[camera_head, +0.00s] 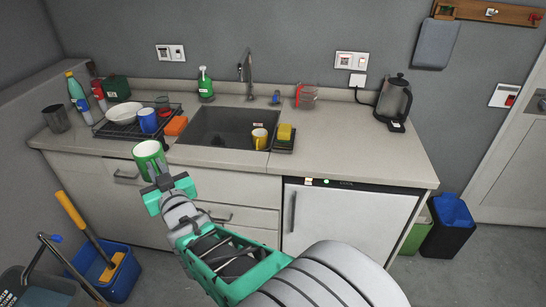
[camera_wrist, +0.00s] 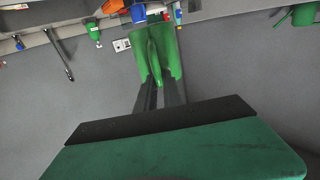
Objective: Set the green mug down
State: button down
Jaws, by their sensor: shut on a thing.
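The green mug (camera_head: 149,154) is upright with a pale inside, in front of the counter's front edge at left centre in the head view. My gripper (camera_head: 155,170) is shut on it from the near side. In the wrist view the mug (camera_wrist: 170,50) is a green shape at the fingertips of my gripper (camera_wrist: 161,83), which close on its handle. The picture there looks upside down. The mug seems held in the air, apart from the counter. Its underside against the counter is not clear.
The counter (camera_head: 350,165) has free room right of the sink (camera_head: 222,128). A dish rack (camera_head: 118,130) holds a bowl and a blue mug (camera_head: 148,121). An orange sponge (camera_head: 176,126) lies beside it. A yellow mug (camera_head: 259,138) is in the sink. A blue bucket (camera_head: 120,283) stands below left.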

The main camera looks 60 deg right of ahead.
jog(key=s+d+f+m+g+h+b, duration=0.1)
jog(key=s+d+m+g+h+b, duration=0.15)
jog(key=d, duration=0.75)
jog(key=s+d+f+m+g+h+b, duration=0.1)
jog(key=d+f+m+g+h+b, duration=0.2)
jog(key=d, duration=0.6)
jog(key=s+d+r+m+g+h+b, duration=0.2)
jog(key=s+d+m+g+h+b, duration=0.5)
jog(key=s+d, duration=1)
jog(key=shift+n+t+y, duration=0.25)
jog(key=shift+n+y, duration=0.4)
jog(key=shift+n, duration=0.1)
jog(key=shift+w+d+f, duration=0.45)
jog(key=shift+d+f, duration=1.7)
jog(key=shift+d, duration=0.45)
jog(key=shift+w+d+f, duration=0.5)
jog(key=shift+d+f, duration=1.6)
jog(key=shift+d, duration=0.45)
jog(key=shift+w+d+f, duration=0.45)
jog(key=shift+d+f, duration=1.7)
jog(key=shift+d, duration=0.45)
